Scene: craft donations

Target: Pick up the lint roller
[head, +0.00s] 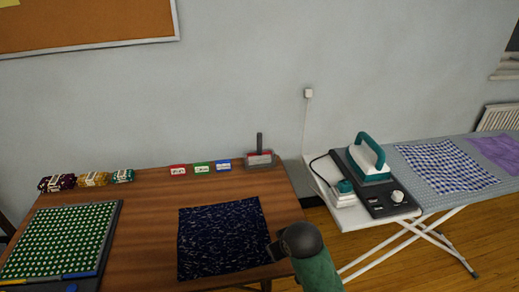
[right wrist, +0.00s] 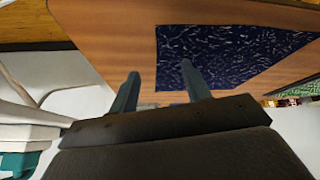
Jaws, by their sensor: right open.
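What looks like the lint roller (head: 260,143) stands at the back right of the wooden table, its dark handle pointing up from a grey holder (head: 259,161) with a reddish front. My right gripper (head: 274,249) is at the right edge of the dark blue patterned cloth, well in front of the roller and apart from it. In the right wrist view my right gripper (right wrist: 160,76) is open, with nothing between its two fingers. The roller does not show in that view. My left gripper is not in view.
The dark blue cloth (head: 222,238) lies on the table (head: 150,205). Red, green and blue labels (head: 201,168) stand left of the roller. An ironing board with an iron (head: 368,160) stands right, beyond a gap.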

